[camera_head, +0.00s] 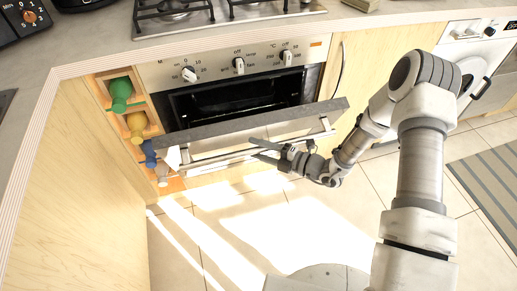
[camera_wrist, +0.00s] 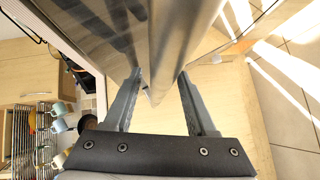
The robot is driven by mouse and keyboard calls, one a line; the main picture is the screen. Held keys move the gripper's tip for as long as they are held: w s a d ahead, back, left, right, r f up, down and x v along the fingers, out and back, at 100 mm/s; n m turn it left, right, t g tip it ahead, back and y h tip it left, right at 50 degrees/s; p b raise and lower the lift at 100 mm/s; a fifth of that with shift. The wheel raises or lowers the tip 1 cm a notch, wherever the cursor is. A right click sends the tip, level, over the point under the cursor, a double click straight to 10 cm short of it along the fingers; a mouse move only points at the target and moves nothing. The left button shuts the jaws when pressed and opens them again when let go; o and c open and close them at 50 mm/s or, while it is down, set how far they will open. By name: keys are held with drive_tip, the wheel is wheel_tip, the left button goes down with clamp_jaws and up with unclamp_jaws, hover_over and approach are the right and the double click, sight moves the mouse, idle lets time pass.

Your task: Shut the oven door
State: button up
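The oven door (camera_head: 220,127) hangs partly open, tilted out below the dark oven cavity (camera_head: 240,98). Its metal handle bar (camera_head: 312,138) runs along the door's outer side. My gripper (camera_head: 254,149) is at the handle, near the middle of the door. In the wrist view, my gripper (camera_wrist: 159,76) has its fingers apart, one on each side of the handle bar (camera_wrist: 178,35). Gaps show between the fingers and the bar; whether either finger touches it is hard to tell. The door's glass panel (camera_wrist: 95,35) shows left of the bar.
Knobs (camera_head: 239,66) sit on the panel above the oven, under the hob (camera_head: 185,10). A bottle rack (camera_head: 127,110) is left of the oven and a wooden cabinet (camera_head: 375,55) right. Sunlit floor (camera_head: 265,225) in front is clear. A mug rack (camera_wrist: 40,135) shows in the wrist view.

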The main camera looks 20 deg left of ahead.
clamp_jaws()
idle(1.3)
